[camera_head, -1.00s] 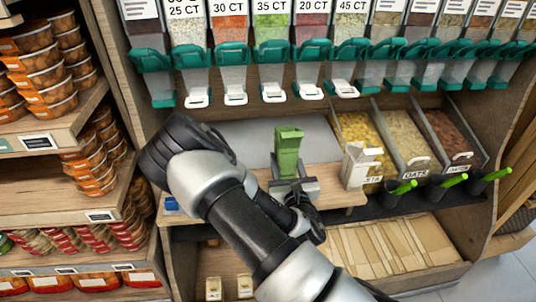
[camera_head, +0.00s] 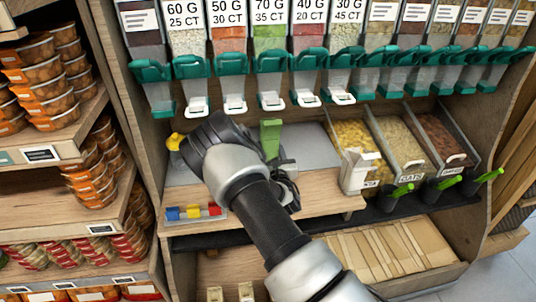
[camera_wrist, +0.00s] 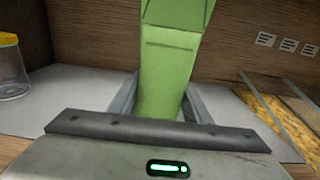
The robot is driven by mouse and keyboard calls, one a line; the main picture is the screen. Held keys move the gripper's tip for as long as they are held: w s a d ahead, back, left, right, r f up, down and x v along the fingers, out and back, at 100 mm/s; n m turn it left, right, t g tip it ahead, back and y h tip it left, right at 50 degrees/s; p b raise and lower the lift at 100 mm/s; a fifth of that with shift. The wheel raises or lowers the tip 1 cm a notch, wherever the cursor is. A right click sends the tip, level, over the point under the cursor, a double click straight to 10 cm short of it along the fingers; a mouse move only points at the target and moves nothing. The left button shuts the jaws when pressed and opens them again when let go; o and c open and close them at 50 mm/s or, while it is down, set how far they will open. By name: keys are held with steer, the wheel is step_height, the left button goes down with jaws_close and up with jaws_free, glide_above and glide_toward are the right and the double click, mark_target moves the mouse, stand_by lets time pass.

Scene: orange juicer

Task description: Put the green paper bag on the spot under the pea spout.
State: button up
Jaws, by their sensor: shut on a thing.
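The green paper bag (camera_head: 270,137) stands upright in my gripper (camera_head: 281,172), over the grey surface below the dispensers. My forearm and wrist hide its lower part in the head view. In the wrist view, the bag (camera_wrist: 168,75) rises between the two fingers of my gripper (camera_wrist: 160,108), which are shut on it. The green-filled dispenser (camera_head: 269,42), likely the peas, is third of the large-labelled ones. Its white-tipped spout (camera_head: 271,101) is just above the bag's top in the picture. I cannot tell whether the bag touches the surface.
A white carton (camera_head: 357,172) stands to the right, by the open grain bins. A yellow-lidded jar (camera_wrist: 10,68) stands to the left. A rack of coloured blocks (camera_head: 194,212) sits on the wooden ledge. Grey surface (camera_head: 312,145) is clear right of the bag.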

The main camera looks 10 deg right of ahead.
mark_target(268, 151)
steer(key=shift+w, duration=1)
steer(key=shift+f+b, duration=0.5)
steer(key=shift+f, duration=1.25)
steer(key=shift+f+b, duration=0.3)
steer(key=o, duration=1.1)
steer(key=shift+r, duration=0.15)
steer(key=shift+r+p, duration=0.3)
steer(key=shift+p, duration=0.2)
steer(key=s+p, duration=0.1)
steer(key=s, duration=1.1)
steer(key=shift+f, duration=0.15)
